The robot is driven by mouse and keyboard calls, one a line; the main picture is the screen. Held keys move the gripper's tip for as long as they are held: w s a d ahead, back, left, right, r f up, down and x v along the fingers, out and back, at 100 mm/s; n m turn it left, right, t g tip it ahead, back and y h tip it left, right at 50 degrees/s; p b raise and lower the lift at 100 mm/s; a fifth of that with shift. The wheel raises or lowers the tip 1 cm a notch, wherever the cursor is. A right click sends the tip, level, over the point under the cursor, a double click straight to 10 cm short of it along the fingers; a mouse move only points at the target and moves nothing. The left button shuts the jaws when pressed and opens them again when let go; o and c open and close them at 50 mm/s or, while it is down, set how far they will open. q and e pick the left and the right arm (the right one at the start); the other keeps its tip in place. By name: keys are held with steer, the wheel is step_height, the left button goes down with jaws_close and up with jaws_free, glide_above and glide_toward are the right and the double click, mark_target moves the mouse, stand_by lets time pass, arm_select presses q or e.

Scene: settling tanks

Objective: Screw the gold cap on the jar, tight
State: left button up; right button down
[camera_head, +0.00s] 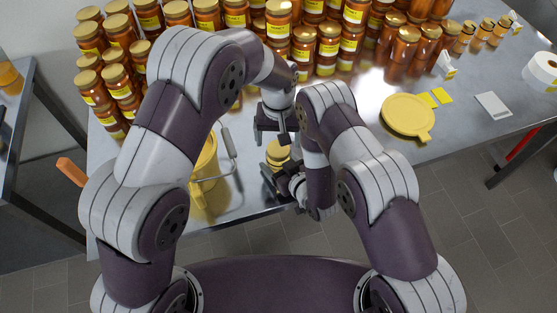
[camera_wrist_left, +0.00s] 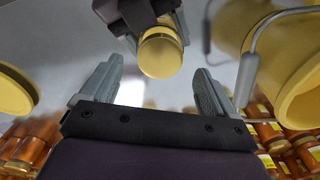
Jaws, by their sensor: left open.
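The jar with the gold cap (camera_head: 279,150) stands near the front edge of the steel table. In the left wrist view the gold cap (camera_wrist_left: 160,57) shows round on the jar's top; whether it is fully tight cannot be told. My right gripper (camera_head: 279,181) is at the jar's side near the table edge and appears shut on the jar, partly hiding it. My left gripper (camera_head: 271,128) is open and empty, just behind and above the jar in the head view. In the left wrist view its two fingers are spread apart, with the cap showing beyond the gap.
A yellow bucket (camera_head: 206,160) with a metal handle stands left of the jar. Many filled amber jars (camera_head: 330,40) crowd the table's back. A yellow lid (camera_head: 408,114), yellow cards (camera_head: 441,96) and a white roll (camera_head: 543,68) lie to the right.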

mark_target(279, 149)
arm_select(q)
steer(key=shift+r, duration=0.5)
steer(key=shift+r, duration=1.75)
steer(key=shift+c, duration=0.5)
steer(key=shift+f, duration=4.05)
